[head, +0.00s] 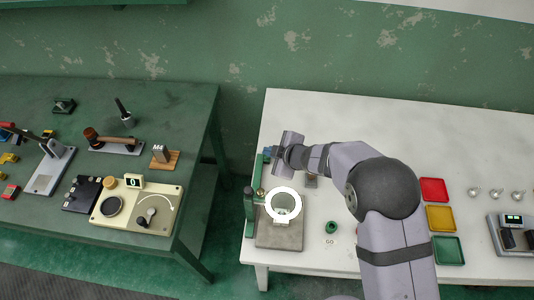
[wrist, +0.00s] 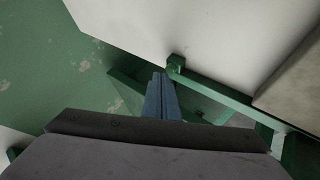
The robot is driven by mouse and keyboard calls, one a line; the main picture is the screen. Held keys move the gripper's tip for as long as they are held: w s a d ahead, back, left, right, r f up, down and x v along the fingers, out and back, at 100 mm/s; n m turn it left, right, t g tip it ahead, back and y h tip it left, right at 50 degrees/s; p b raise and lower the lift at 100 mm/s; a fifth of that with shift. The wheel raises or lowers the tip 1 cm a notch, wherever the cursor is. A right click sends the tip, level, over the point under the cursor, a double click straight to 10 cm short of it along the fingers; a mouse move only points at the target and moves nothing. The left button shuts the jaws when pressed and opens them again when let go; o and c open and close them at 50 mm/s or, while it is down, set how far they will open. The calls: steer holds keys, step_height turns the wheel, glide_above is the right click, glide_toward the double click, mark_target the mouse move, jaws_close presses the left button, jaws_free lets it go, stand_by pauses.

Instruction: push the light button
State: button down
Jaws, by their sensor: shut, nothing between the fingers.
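A bright white ring (head: 283,190), which looks like a lamp, stands over a grey base plate (head: 279,240) at the left end of the white table. I cannot make out the light button for certain. My gripper (head: 268,152) is behind the ring, near the table's back left, with its blue fingers shut and empty. In the wrist view the fingers (wrist: 160,97) point toward a small green block (wrist: 176,65) at the end of a green bar. I cannot tell whether they touch it. My wrist hides part of the area behind the ring.
Red (head: 433,190), yellow (head: 440,217) and green (head: 449,249) trays stand right of my arm. A dark green table (head: 190,105) with several devices stands left, across a gap.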

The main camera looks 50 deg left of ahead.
steer(key=shift+r, duration=0.1)
step_height(320, 180, up, 6)
steer(key=p, duration=0.6)
stand_by(0.6)
